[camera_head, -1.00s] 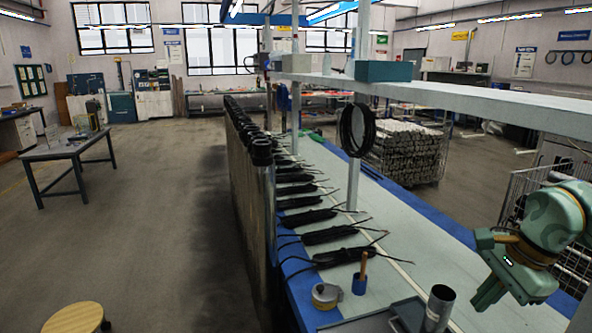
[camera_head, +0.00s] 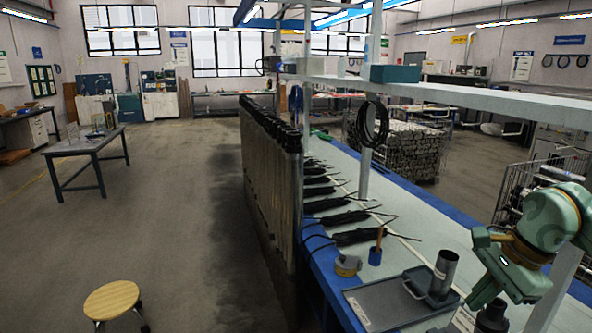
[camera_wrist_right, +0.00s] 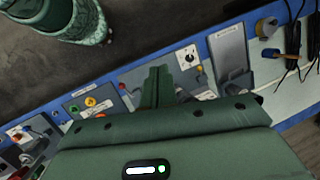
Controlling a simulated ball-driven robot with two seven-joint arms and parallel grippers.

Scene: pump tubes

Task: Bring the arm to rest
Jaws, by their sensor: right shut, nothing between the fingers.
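My right arm comes in from the right edge of the head view, its green gripper (camera_head: 516,288) over the right side of the workbench (camera_head: 405,255). The gripper is shut and empty, tilted downward. In the right wrist view its fingers (camera_wrist_right: 158,82) are together, above the bench's blue edge strip and a row of control panels. My left gripper is not in view.
A grey tray (camera_head: 385,304) with a metal cup (camera_head: 444,272) and a dark fitting (camera_head: 492,316) are near the gripper. Black tube bundles (camera_head: 358,236) line the bench. A wire cage (camera_head: 525,190) stands right. A stool (camera_head: 112,299) stands on open floor at left.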

